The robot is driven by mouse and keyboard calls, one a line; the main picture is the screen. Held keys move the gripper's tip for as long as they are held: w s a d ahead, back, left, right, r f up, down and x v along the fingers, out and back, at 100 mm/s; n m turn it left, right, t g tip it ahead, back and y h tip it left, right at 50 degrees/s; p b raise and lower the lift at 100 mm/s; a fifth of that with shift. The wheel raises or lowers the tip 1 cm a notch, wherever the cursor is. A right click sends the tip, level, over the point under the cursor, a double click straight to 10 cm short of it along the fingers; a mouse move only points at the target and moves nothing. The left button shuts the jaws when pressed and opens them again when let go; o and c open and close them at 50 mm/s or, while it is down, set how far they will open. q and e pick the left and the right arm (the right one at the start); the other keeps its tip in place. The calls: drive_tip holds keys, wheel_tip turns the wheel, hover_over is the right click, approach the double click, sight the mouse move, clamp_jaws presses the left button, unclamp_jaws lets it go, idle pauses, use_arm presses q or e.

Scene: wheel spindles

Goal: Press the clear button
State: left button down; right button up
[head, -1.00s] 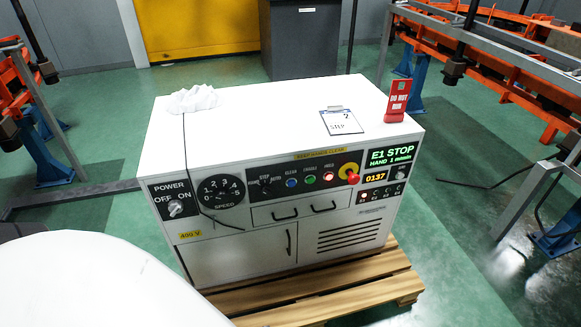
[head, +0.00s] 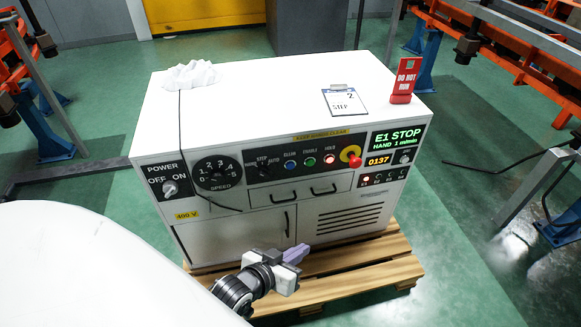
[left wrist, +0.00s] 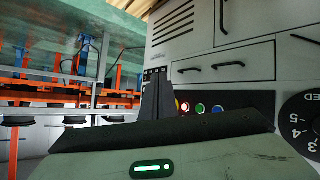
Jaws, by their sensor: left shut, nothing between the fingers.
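The clear button is the blue button (head: 290,164) on the black panel on the front of a white control cabinet (head: 270,95). It sits left of a green button (head: 310,162) and a lit red-white hold button (head: 329,160). The blue button also shows in the left wrist view (left wrist: 218,109), right of the gripper fingers. My left gripper (head: 300,251) is shut and empty, in front of the cabinet's lower part. It appears well below the button in the head view and apart from it. My right gripper is not in view.
A red emergency-stop knob (head: 354,162) on yellow is right of the hold button. A speed dial (head: 217,170) and power switch (head: 170,187) are at left. Drawer handles lie below the panel. A black cable hangs down the front. The cabinet stands on a wooden pallet (head: 365,265).

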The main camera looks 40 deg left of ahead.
sight(290, 165)
use_arm(q)
drive_tip(key=w+a+r+n+t+y, duration=0.2)
drive_tip(key=w+a+r+n, duration=0.2)
drive_tip(key=w+a, duration=0.3)
drive_tip(key=w, duration=0.3)
drive_tip(key=shift+a+r+n+t, duration=0.3)
drive_tip(key=shift+a+r+t, duration=0.1)
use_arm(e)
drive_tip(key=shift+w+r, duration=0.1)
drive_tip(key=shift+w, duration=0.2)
use_arm(q)
drive_tip(key=w+a+b, duration=0.4)
drive_tip(key=w+a, duration=0.1)
drive_tip(key=a, duration=0.1)
drive_tip(key=shift+w+a, duration=0.3)
drive_tip(key=shift+a, duration=0.05)
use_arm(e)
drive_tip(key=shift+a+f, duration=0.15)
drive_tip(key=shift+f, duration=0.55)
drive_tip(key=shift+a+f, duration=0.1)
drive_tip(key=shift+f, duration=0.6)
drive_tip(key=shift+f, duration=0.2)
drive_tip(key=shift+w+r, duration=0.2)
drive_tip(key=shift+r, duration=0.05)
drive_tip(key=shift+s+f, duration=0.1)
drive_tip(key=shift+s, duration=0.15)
